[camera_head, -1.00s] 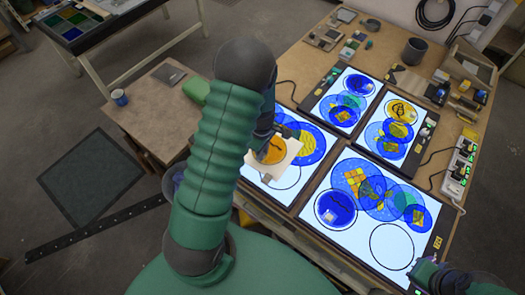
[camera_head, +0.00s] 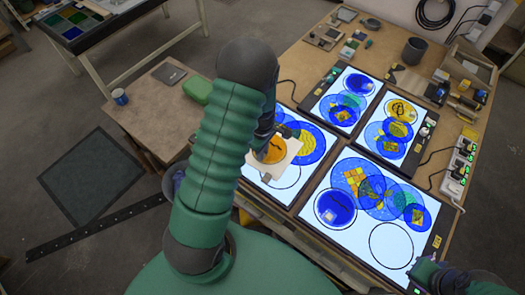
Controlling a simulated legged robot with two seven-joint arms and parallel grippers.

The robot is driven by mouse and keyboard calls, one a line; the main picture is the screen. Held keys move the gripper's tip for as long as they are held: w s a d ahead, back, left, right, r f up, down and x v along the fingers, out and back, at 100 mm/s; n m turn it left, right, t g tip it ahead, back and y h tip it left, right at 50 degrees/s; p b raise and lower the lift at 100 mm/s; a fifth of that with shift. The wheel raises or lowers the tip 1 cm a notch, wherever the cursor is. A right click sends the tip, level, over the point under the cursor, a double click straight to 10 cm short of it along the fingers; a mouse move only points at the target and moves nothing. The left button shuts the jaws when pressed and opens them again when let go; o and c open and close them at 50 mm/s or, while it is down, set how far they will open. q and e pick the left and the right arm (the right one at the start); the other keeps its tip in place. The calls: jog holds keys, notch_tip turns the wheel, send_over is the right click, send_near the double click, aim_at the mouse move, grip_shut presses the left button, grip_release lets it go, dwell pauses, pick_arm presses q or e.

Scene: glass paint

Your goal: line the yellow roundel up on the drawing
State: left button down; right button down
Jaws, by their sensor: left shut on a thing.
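The yellow roundel (camera_head: 273,150), an amber disc with a dark squiggle on a pale squarish plate, is over the left light panel (camera_head: 262,180). My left gripper (camera_head: 264,136), partly hidden by my own arm, is shut on it. The drawing on this panel has an empty black circle outline (camera_head: 285,178) just below the roundel, and overlapping blue discs (camera_head: 306,143) to the right. I cannot tell whether the roundel touches the panel. My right gripper (camera_head: 424,272) is at the lower right by the front panel's corner; its jaws are too unclear to read.
The large front panel (camera_head: 350,240) carries blue and yellow discs and an empty circle outline. Two smaller lit panels (camera_head: 345,82) (camera_head: 378,150) lie behind. A dark cup (camera_head: 414,51), power strips (camera_head: 457,180) and tools crowd the bench's back and right. A side table (camera_head: 160,110) stands at left.

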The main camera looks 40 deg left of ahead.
pick_arm(q)
jog(key=shift+f, duration=0.15)
jog(key=c, duration=1.2)
grip_release()
notch_tip(320, 180, up, 17)
jog(key=b, duration=0.1)
jog(key=s+d+f+m+t+b, duration=0.1)
jog(key=s+d+f+m, duration=0.2)
jog(key=d+m, duration=0.5)
jog(key=s+d+f+m+t+b, duration=0.1)
jog(key=s+d+f+m+b, duration=0.1)
jog(key=d+m, duration=0.6)
jog(key=s+f+m, duration=0.1)
jog(key=m, duration=0.2)
jog(key=shift+d+m+t, duration=0.2)
jog(key=shift+m+t, duration=0.1)
jog(key=shift+m, duration=0.1)
